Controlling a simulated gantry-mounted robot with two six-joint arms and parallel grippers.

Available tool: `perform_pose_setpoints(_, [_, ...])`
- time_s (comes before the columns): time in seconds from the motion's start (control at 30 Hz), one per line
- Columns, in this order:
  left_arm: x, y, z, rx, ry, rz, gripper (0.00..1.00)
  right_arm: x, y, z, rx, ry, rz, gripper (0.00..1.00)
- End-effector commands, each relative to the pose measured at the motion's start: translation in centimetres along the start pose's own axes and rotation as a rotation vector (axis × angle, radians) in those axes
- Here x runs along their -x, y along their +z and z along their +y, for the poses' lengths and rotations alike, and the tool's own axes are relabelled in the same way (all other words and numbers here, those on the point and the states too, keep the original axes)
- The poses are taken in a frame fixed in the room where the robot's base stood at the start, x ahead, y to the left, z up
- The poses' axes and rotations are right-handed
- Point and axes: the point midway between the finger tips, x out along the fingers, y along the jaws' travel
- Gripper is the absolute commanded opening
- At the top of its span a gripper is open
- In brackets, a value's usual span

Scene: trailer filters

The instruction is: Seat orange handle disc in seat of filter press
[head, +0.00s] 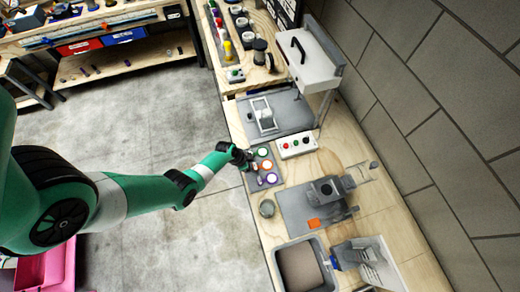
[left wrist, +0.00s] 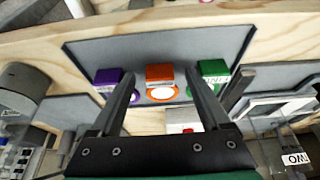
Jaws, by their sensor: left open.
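The orange handle disc (head: 267,165) stands on a dark grey tray (head: 256,183), between a green one (head: 263,152) and a purple one (head: 271,178). In the left wrist view the orange handle disc (left wrist: 160,74) shows an orange block handle above a pale round face. My left gripper (head: 249,160) is at the tray's left edge; in the left wrist view its open fingers (left wrist: 160,76) point toward the orange disc, with nothing held. A grey machine with an orange square (head: 313,224), perhaps the filter press (head: 325,190), stands nearer the front. Its seat is unclear. My right gripper is not in view.
A control box with coloured buttons (head: 298,144) is right of the tray. A grey-plated device (head: 264,115) is behind it. A round container (head: 267,208) and a grey bin (head: 303,263) stand toward the front. The brick wall bounds the right side.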

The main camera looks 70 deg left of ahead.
Motion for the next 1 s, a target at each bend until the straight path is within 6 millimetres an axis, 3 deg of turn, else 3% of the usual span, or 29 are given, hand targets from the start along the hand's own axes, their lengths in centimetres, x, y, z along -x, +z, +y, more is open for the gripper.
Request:
perform_pose_setpoints(0.2, [0.0,-0.03,0.02,0.0,0.0,0.0,0.78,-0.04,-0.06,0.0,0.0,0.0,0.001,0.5])
perform_pose_setpoints(0.63, [0.01,-0.02,0.02,0.0,0.0,0.0,0.01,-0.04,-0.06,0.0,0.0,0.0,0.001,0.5])
perform_pose_setpoints(1.0, [0.38,-0.2,0.0,-0.001,-0.001,0.001,0.0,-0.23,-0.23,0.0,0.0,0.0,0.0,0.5])
